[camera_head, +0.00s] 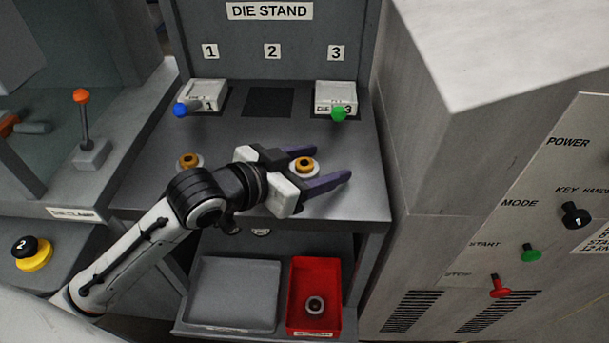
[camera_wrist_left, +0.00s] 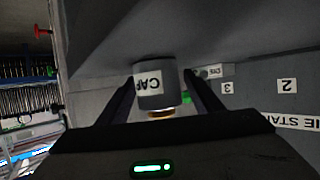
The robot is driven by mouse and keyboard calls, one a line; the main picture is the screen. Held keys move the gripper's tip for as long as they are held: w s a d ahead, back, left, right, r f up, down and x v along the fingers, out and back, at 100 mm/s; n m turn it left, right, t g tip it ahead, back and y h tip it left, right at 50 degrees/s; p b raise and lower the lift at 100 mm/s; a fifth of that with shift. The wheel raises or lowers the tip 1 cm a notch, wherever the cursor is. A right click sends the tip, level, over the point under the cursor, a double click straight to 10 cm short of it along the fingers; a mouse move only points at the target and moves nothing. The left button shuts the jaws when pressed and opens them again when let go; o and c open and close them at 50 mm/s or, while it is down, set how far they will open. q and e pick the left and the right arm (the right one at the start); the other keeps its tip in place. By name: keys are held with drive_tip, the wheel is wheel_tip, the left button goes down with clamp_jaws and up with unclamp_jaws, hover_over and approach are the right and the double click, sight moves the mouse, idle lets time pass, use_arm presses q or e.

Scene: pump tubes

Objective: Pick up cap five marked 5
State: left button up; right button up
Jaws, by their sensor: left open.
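A cap (camera_head: 305,165) stands on the die stand shelf, showing a brass-coloured top on a pale round body in the head view. In the left wrist view it is a grey cylinder (camera_wrist_left: 156,85) with a white label starting "CAP"; its number cannot be read. My left gripper (camera_head: 331,162) is open, with its two purple fingers on either side of this cap. In the left wrist view a gap shows beside the cap. A second similar cap (camera_head: 189,161) stands to the left on the shelf, partly behind my arm. My right gripper is not in view.
Dies sit at slots 1 (camera_head: 207,96) and 3 (camera_head: 336,98), with blue and green knobs; slot 2 (camera_head: 268,102) is empty. Below are a grey tray (camera_head: 234,292) and a red bin (camera_head: 316,273) holding a ring-shaped part. A cabinet (camera_head: 420,250) with controls stands right.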

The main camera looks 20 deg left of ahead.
use_arm(q)
drive_tip(key=c, duration=1.3)
drive_tip(key=shift+r, duration=0.15)
